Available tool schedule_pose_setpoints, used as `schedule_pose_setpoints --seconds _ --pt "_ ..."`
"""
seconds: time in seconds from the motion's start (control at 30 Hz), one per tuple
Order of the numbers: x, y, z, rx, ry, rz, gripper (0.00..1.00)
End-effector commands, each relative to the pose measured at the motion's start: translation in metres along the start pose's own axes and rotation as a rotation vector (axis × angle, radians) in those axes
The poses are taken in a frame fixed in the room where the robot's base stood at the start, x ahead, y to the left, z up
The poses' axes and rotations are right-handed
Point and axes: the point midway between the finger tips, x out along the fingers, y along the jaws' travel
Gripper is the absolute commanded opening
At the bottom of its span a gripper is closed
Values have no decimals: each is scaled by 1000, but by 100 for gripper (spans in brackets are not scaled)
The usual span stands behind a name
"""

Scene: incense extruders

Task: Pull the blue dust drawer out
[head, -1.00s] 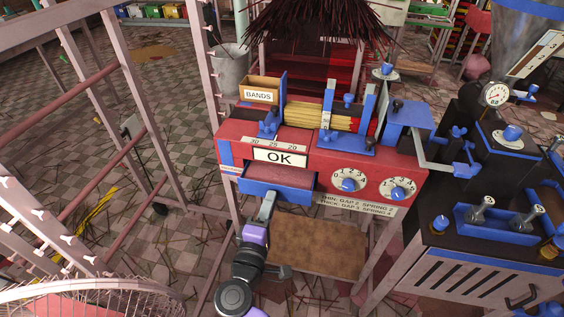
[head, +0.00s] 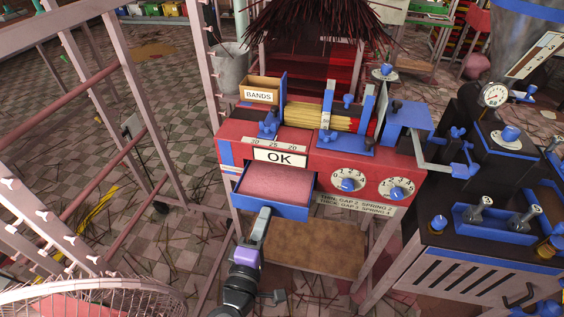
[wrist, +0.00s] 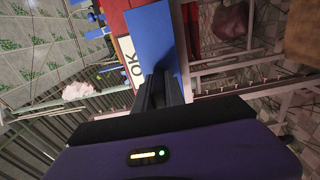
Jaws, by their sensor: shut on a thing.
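The blue dust drawer (head: 262,203) juts out from the front of the red machine (head: 335,165), below the OK label (head: 280,158). Its pinkish dust-filled inside shows from above in the head view. My gripper (head: 262,217) is shut on the drawer's front, at the middle of its lower edge. In the wrist view the drawer's blue front (wrist: 153,38) stands right ahead of my fingers (wrist: 160,90). The exact grip point is hidden by the fingers.
Two dials with blue knobs (head: 347,185) sit right of the drawer. A brown board (head: 315,247) lies below, between the machine's legs. A pink rack (head: 100,130) stands at left and a wire basket (head: 90,295) at lower left. A black cabinet (head: 470,265) stands at right.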

Motion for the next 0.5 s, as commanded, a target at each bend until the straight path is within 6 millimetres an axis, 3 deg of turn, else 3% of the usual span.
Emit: schedule_pose_setpoints --seconds 0.5 --pt "-29 1 -1 1 2 1 0"
